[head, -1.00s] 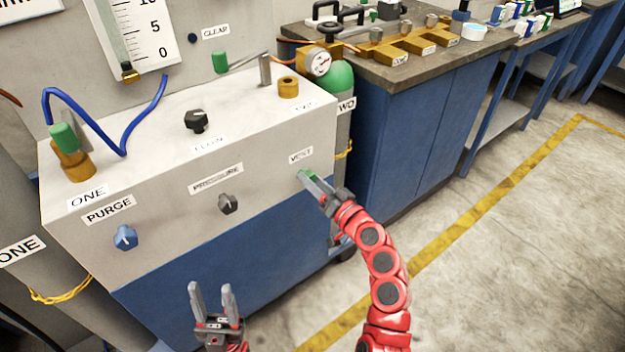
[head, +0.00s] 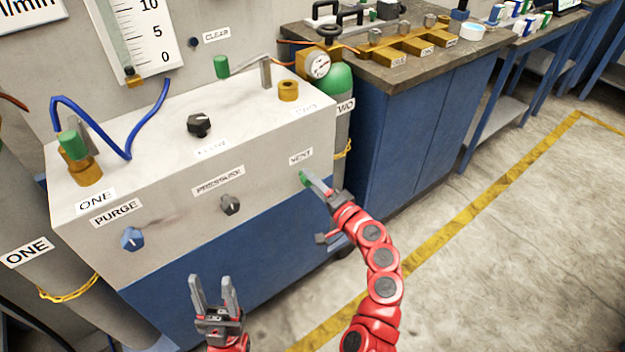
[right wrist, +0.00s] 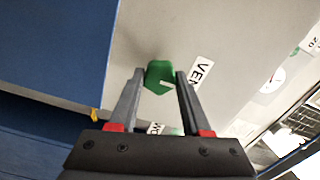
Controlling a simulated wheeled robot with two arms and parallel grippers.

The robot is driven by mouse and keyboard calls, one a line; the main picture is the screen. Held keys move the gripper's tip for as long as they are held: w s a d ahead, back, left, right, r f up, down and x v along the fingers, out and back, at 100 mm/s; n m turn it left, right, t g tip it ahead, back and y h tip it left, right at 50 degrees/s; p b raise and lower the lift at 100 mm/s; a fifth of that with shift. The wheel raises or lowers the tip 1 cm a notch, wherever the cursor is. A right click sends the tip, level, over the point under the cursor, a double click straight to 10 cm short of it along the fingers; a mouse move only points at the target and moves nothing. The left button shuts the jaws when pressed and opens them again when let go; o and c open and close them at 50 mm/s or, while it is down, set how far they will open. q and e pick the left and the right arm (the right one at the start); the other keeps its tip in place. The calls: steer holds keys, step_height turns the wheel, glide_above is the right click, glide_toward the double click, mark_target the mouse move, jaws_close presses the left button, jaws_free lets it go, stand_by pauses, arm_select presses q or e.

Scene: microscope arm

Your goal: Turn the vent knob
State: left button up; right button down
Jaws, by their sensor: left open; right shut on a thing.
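The green vent knob (head: 304,179) sits on the front face of the grey panel box, under the VENT label (head: 300,157). In the right wrist view the knob (right wrist: 159,76) shows between my fingertips, with a short white mark on it and the VENT label (right wrist: 201,74) beside it. My right gripper (head: 309,180) is shut on the vent knob, one finger on each side. In the head view the near finger partly covers the knob. My left gripper (head: 212,282) is open and empty, low in front of the box, apart from everything.
The black pressure knob (head: 230,205) and blue purge knob (head: 132,239) are on the same face, left of the vent knob. A green gas cylinder (head: 339,85) and a blue workbench (head: 410,130) stand to the right. The floor in front is clear.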

stand_by(0.5)
steer(key=shift+c, duration=1.8)
jaws_free()
steer(key=v, duration=1.7)
steer(key=shift+s+d, duration=0.15)
